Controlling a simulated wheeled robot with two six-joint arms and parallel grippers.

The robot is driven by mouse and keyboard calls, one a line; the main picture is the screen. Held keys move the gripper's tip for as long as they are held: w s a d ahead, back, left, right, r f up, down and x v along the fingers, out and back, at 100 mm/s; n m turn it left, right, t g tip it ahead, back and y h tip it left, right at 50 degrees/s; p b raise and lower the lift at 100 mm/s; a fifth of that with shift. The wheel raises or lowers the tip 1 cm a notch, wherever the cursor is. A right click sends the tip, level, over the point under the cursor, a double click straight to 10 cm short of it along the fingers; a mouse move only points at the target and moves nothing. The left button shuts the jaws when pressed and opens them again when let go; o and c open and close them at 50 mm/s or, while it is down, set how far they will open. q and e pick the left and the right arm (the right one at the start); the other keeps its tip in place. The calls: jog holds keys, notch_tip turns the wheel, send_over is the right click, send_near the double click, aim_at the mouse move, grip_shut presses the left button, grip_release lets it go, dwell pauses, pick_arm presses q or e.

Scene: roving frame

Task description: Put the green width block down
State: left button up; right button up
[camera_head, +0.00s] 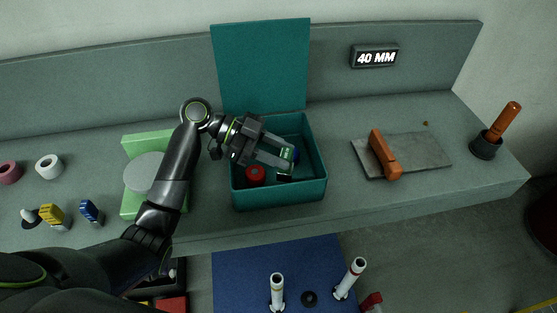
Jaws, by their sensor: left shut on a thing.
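My left gripper (283,158) reaches in from the left over the open teal box (280,196). It is shut on a small green block (287,153), which I take to be the green width block. The fingers cover much of the block. The held block is over the box's interior, toward its right side; I cannot tell whether it touches anything inside. The box's lid (262,65) stands up behind it. My right gripper is not in view.
A red round thing (256,174) lies in the box. To the right are a grey plate (427,152) with an orange-handled tool (385,155) and an orange-handled thing in a black holder (486,146). A green board (133,203) lies left. A "40 MM" sign (376,56) is behind.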

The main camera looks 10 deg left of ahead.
pick_arm(q)
jog(key=shift+w+f, duration=0.1)
jog(key=shift+f, duration=0.3)
notch_tip(320, 180, down, 3)
jog(key=shift+w+f+p, duration=0.15)
jog(key=shift+p, duration=0.3)
jog(key=shift+f, duration=0.25)
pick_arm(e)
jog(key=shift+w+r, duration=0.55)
pick_arm(q)
jog(key=o, duration=0.6)
jog(key=shift+f, duration=0.2)
jog(key=o, duration=0.5)
jog(key=shift+r, duration=0.1)
jog(key=shift+c, duration=0.2)
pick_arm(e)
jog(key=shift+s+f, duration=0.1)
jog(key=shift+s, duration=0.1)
